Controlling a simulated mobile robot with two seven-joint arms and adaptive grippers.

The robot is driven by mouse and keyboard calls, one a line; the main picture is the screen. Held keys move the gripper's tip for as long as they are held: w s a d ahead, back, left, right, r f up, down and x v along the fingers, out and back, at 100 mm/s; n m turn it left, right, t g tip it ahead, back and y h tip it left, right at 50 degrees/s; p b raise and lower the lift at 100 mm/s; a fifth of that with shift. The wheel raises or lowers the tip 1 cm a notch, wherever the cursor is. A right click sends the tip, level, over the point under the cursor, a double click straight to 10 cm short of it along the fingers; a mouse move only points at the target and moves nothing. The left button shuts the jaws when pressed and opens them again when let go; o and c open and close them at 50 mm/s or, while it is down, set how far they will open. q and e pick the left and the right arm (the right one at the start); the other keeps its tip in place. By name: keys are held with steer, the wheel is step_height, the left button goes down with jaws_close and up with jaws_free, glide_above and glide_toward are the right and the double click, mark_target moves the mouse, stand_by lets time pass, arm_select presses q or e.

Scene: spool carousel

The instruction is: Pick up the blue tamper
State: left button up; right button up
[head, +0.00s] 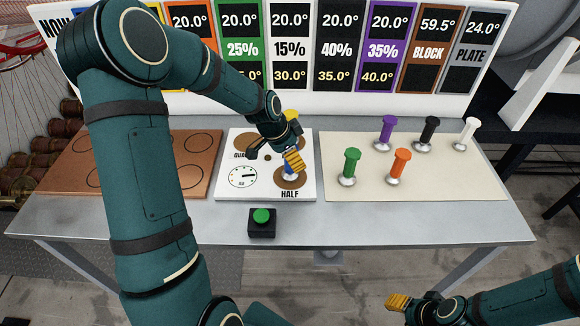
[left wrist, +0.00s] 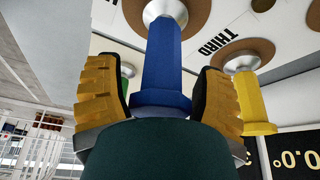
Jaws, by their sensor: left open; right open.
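The blue tamper (head: 287,168) stands on the brown disc above the word HALF on the white board (head: 222,190), mostly hidden behind my left gripper (head: 294,160) in the head view. In the left wrist view the blue tamper (left wrist: 166,65) stands between the two yellow fingers of my left gripper (left wrist: 158,92). The fingers are open, one on each side of the handle, with a visible gap at least on the left. My right gripper (head: 397,301) is open and empty, low at the right, away from the table.
A yellow tamper (head: 291,117) stands behind on the white board. Green (head: 350,165), orange (head: 399,163), purple (head: 386,130), black (head: 427,131) and white (head: 468,131) tampers stand on the cream mat (head: 450,185). A green button box (head: 262,222) sits in front.

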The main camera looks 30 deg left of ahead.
arm_select(q)
jaws_close()
